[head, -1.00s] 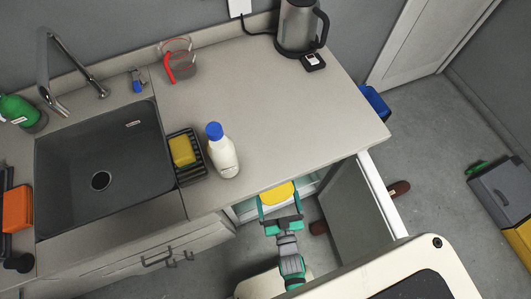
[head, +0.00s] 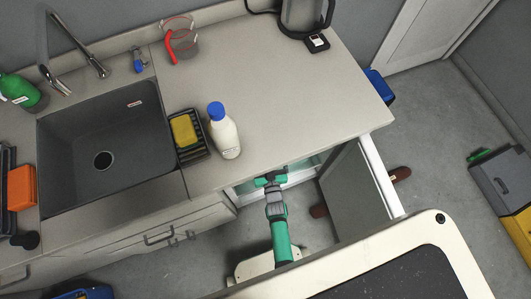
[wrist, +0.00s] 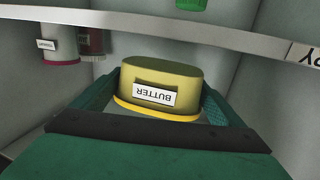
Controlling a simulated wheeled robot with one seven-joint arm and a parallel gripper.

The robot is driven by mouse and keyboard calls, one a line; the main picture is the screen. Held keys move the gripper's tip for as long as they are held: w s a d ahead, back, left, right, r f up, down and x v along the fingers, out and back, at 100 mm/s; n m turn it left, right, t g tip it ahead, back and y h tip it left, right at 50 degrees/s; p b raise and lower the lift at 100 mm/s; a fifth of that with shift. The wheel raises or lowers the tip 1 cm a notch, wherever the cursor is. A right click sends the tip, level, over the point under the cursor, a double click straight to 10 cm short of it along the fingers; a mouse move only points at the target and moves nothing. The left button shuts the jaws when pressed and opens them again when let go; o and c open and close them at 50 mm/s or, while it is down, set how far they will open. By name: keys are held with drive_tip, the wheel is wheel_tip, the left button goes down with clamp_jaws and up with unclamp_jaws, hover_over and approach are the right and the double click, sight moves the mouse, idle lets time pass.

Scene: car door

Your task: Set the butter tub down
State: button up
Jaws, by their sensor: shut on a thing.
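The wrist view is upside down compared with the room. In it the butter tub (wrist: 165,73), pale with a yellow lid and a BUTTER label, is between the two fingers of my gripper (wrist: 160,98), which is shut on it. A fridge shelf edge (wrist: 200,31) crosses the top of that view, apart from the tub in the picture. I cannot tell whether the tub is over the shelf. In the head view my gripper (head: 270,179) reaches under the counter edge into the open fridge, and the tub is hidden.
A white labelled container (wrist: 58,48) and a dark red one (wrist: 91,40) are at the left in the wrist view. A green item (wrist: 186,4) shows past the shelf edge. The open fridge door (head: 355,190) is right of my arm; the counter (head: 275,105) is above.

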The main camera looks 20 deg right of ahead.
drive_tip(key=f, duration=0.2)
drive_tip(key=shift+w+f, duration=0.25)
drive_tip(key=shift+f, duration=0.15)
drive_tip(key=shift+s+f, duration=0.15)
drive_tip(key=o, duration=1)
drive_tip(key=shift+f, duration=0.2)
drive_tip(key=shift+c, duration=0.2)
drive_tip(key=shift+r, duration=0.2)
